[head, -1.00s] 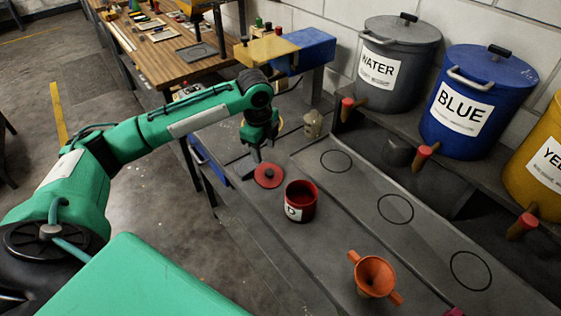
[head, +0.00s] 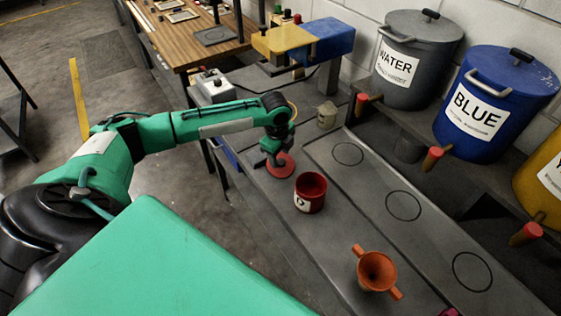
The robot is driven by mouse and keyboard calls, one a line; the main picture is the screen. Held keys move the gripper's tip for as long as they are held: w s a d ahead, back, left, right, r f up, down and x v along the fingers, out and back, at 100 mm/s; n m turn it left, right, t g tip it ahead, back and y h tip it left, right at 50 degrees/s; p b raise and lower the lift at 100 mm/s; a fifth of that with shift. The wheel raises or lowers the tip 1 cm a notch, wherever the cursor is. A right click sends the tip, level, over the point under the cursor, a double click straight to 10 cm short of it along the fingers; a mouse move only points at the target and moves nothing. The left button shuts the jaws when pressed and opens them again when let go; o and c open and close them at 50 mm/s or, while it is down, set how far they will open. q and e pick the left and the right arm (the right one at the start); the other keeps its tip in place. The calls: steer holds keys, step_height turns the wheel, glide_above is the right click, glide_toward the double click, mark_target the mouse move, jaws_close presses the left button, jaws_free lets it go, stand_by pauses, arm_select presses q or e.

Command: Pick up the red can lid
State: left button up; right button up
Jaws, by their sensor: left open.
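The red can lid (head: 284,171) lies flat on the grey bench, just behind the open red can (head: 311,193) with its white label. My left gripper (head: 272,160) points down over the left part of the lid, with its fingertips very close to the lid's middle. The gripper is open; whether its fingers touch the lid's knob I cannot tell, as the gripper hides that part. My right gripper is not in view.
A small beige jar (head: 326,115) stands behind the lid. The grey WATER drum (head: 413,62) and BLUE drum (head: 492,105) stand on a shelf to the right. The bench's circled spots are empty.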

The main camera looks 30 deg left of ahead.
mark_target(281, 163)
arm_select(q)
step_height(281, 163, down, 2)
steer(key=shift+w+f, duration=0.1)
steer(key=shift+w, duration=0.05)
steer(key=shift+f, duration=0.15)
steer(key=c, duration=0.9)
steer(key=shift+c, duration=0.7)
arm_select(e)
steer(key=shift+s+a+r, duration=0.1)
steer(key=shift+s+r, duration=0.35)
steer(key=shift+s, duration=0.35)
